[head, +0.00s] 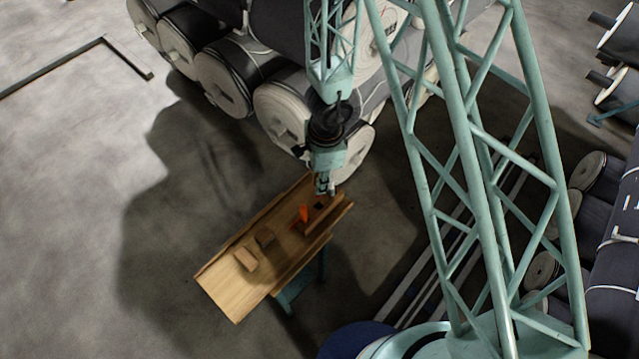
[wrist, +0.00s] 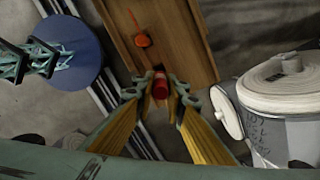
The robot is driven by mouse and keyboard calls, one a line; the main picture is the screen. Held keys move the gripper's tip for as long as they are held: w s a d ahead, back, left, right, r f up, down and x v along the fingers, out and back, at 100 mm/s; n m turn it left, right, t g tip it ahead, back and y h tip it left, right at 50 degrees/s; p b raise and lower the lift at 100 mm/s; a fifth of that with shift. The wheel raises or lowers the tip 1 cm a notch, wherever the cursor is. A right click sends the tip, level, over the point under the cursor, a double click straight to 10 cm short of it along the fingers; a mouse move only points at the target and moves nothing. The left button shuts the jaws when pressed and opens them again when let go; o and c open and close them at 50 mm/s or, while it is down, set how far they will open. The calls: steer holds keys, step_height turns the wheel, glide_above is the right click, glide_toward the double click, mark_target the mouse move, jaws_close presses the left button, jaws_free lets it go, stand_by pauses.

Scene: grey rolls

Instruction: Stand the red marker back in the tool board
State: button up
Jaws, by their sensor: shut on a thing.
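My gripper (wrist: 160,92) is shut on the red marker (wrist: 160,88), which shows between the fingertips in the wrist view, seen nearly end-on. In the head view my gripper (head: 323,190) is over the upper right end of a wooden bench; the marker is too small to make out there. A raised wooden strip (head: 327,217) near that end looks like the tool board. An orange tool (head: 304,213) stands up at it, and also shows in the wrist view (wrist: 142,40). I cannot tell whether the marker touches the board.
The wooden bench (head: 222,290) also bears a light wooden block (head: 246,259) and a dark block (head: 265,238). Large grey rolls (head: 285,112) are stacked close behind my gripper. The bench's lower left end is clear.

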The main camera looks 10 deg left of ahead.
steer(key=shift+f+b, duration=1.55)
steer(key=shift+f, duration=0.1)
steer(key=shift+f+b, duration=3.4)
steer(key=shift+b, duration=0.25)
stand_by(2.5)
steer(key=o, duration=0.8)
